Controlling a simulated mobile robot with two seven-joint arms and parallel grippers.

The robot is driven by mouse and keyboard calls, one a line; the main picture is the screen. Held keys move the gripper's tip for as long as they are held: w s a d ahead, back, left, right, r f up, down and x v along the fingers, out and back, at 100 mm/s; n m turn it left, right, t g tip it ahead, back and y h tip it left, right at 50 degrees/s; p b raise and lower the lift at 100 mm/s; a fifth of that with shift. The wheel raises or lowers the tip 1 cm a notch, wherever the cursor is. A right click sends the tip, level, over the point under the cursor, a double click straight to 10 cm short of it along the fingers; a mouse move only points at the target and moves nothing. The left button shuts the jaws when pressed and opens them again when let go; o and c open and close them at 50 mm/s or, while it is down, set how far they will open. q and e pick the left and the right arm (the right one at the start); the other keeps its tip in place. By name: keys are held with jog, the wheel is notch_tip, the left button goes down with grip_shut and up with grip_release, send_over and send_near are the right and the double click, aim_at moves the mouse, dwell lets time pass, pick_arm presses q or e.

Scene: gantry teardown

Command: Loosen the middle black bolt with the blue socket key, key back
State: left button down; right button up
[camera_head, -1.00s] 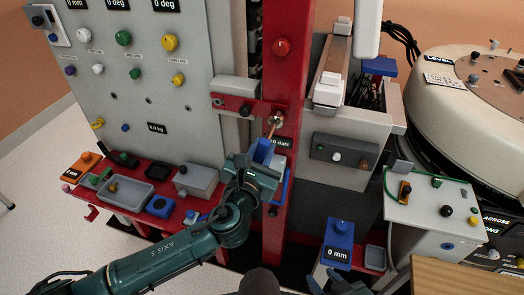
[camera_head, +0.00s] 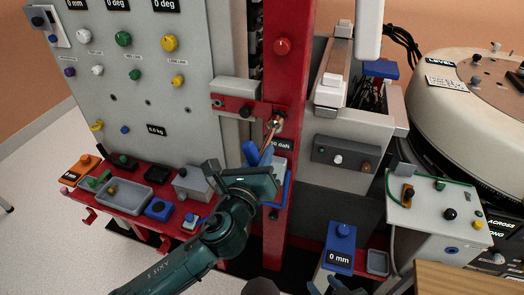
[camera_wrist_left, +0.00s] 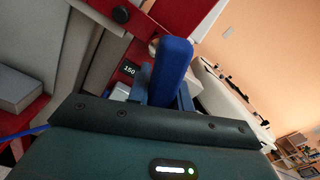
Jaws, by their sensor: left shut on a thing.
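My left gripper (camera_head: 257,168) is shut on the blue socket key (camera_head: 251,153) in front of the red column. The key's blue handle also shows in the left wrist view (camera_wrist_left: 171,68), between the fingers (camera_wrist_left: 160,92). Its brass-coloured shaft (camera_head: 269,134) points up and right to a round fitting (camera_head: 278,121) on the column; I cannot tell whether it is seated. A black bolt (camera_head: 246,110) sits in the red cross plate, left of the key tip, and a black bolt head (camera_wrist_left: 121,14) shows in the wrist view. Part of my right gripper (camera_head: 338,286) shows at the bottom edge; its jaws are unclear.
The red column (camera_head: 283,75) carries a red knob (camera_head: 282,46) and a blue bracket (camera_head: 287,190) beside my gripper. A red shelf (camera_head: 128,212) with trays and blocks is at left. A grey box with knobs (camera_head: 342,153) stands right of the column.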

pick_arm(q)
jog(key=v, duration=0.4)
jog(key=shift+s+a+p, duration=0.15)
jog(key=shift+s+p, duration=0.2)
jog(key=shift+p, duration=0.05)
pick_arm(e)
jog(key=shift+r, duration=0.5)
